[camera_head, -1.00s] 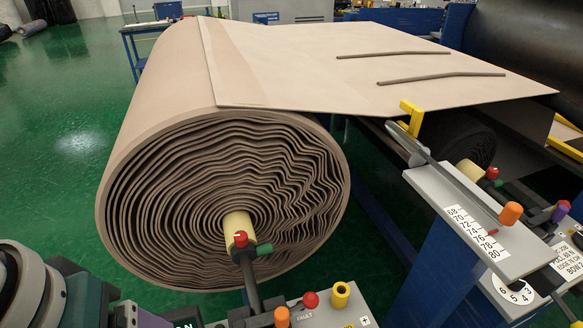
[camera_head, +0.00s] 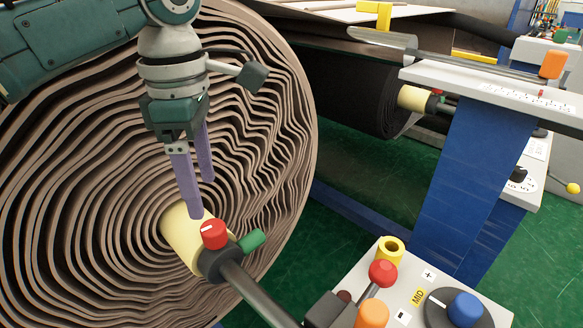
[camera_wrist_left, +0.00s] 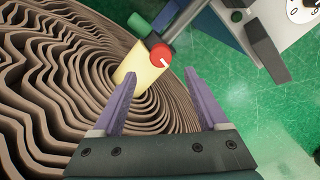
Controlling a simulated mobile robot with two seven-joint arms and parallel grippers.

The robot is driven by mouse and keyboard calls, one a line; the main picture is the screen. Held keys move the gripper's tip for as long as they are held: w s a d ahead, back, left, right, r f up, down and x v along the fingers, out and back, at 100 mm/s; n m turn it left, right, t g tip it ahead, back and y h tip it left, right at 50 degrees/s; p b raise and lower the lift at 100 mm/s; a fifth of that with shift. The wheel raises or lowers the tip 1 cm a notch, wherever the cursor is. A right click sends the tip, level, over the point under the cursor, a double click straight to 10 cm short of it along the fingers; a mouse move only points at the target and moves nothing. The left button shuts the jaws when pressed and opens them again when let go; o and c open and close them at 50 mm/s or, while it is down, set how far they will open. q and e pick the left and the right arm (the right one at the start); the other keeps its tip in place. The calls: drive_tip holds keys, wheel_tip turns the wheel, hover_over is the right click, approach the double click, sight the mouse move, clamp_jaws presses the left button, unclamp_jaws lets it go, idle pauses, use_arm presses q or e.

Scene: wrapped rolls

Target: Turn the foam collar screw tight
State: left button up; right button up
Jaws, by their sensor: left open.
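The large roll of wavy brown sheet (camera_head: 285,130) fills the left of the head view, with a pale yellow core (camera_head: 182,238) at its centre. A dark collar (camera_head: 222,262) sits on the shaft at the core's end. It bears a red screw knob (camera_head: 214,234) with a white mark and a green handle (camera_head: 252,241). My left gripper (camera_head: 201,197) is open and empty, its purple fingers pointing down just above the core, near the red knob. In the left wrist view, the red knob (camera_wrist_left: 160,55) shows just beyond and between the open fingertips (camera_wrist_left: 160,73). My right gripper is not in view.
A grey control panel (camera_head: 470,308) with red, orange and blue knobs stands at the lower right. A blue post (camera_head: 470,175) carries a pale scale bar (camera_head: 490,88). A second, dark roll (camera_head: 355,95) lies behind. Green floor (camera_head: 350,220) shows between them.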

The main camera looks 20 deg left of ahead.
sight(211, 226)
use_arm(q)
wheel_tip(211, 226, down, 8)
drive_tip(key=shift+d+r+b, duration=0.1)
drive_tip(key=shift+r+b, duration=0.1)
drive_tip(key=shift+b, duration=0.65)
drive_tip(key=shift+f, duration=0.4)
drive_tip(key=shift+c, duration=0.2)
clamp_jaws()
